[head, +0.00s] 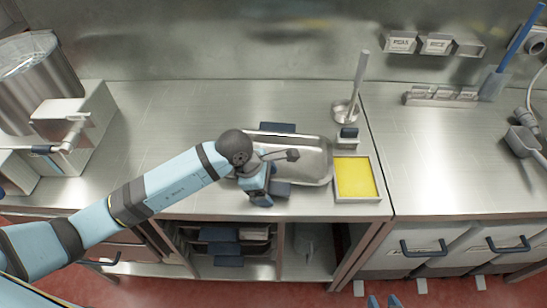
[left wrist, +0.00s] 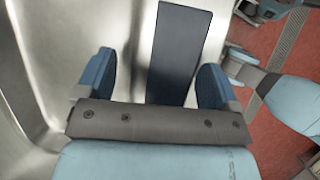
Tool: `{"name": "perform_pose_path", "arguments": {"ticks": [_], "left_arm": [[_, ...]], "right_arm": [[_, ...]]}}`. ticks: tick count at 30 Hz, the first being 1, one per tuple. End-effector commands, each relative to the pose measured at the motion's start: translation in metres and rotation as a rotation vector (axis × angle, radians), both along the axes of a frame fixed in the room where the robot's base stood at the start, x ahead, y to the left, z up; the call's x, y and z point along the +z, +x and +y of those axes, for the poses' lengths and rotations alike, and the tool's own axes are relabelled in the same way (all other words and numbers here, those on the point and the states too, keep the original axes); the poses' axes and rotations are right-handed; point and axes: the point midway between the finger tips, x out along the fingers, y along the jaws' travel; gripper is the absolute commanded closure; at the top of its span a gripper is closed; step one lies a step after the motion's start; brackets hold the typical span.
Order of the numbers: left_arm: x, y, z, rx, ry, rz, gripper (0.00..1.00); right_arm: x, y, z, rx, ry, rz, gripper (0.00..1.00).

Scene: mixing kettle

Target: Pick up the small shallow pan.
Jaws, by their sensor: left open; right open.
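A shallow rectangular steel pan (head: 312,160) with dark blue handles on its far and near sides rests on the counter. My left gripper (head: 266,192) points down at its near side and hides part of it. In the left wrist view, the near handle (left wrist: 180,45) lies between the two blue fingers of my open left gripper (left wrist: 156,82), with a gap on each side.
A tray with a yellow surface (head: 355,178) stands close to the pan's right. A steel holder with an upright handle (head: 350,108) stands behind it. A large pot (head: 45,85) is at far left. Trays with blue handles (head: 225,248) are on the shelf below. The right counter's front is clear.

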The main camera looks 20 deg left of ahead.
Motion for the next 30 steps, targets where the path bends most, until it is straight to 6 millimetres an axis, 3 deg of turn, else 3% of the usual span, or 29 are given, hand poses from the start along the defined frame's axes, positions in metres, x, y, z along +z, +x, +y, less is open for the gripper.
{"name": "perform_pose_path", "arguments": {"ticks": [4,12,23,30], "left_arm": [[0.0,0.0,0.0,0.0,0.0,0.0,0.15],[0.0,0.0,0.0,0.0,0.001,0.0,0.77],[0.006,0.001,0.0,0.0,-0.001,-0.002,0.78],[0.037,0.001,0.001,-0.002,0.0,-0.006,0.79]], "right_arm": [[-0.001,0.0,0.0,0.001,-0.001,0.001,0.57],[0.001,0.0,0.0,0.001,0.0,-0.002,0.57],[0.003,0.001,0.0,0.0,0.002,-0.006,0.57],[0.0,0.001,0.0,0.0,0.002,-0.003,0.57]]}}
